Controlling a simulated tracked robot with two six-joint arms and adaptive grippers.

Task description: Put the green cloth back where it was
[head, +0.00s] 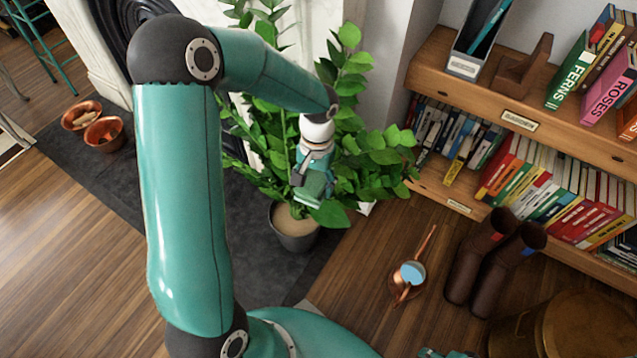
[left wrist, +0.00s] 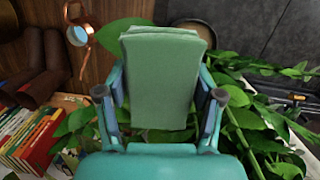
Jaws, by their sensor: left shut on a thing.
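The green cloth (head: 313,188) is a folded, pale green pad. My left gripper (head: 311,178) is shut on it and holds it up in front of the leafy plant, above the plant's dark pot (head: 293,240). In the left wrist view the cloth (left wrist: 163,75) stands out between the two fingers of my left gripper (left wrist: 163,98), which press on its sides. My right gripper is not seen.
The plant's leaves (head: 375,150) surround the gripper closely. A bookshelf (head: 428,80) stands at right. Brown boots (head: 475,268) and a small long-handled copper vessel (head: 408,290) are on the wooden floor. Copper bowls (head: 104,133) sit on the dark hearth (head: 185,190) at left.

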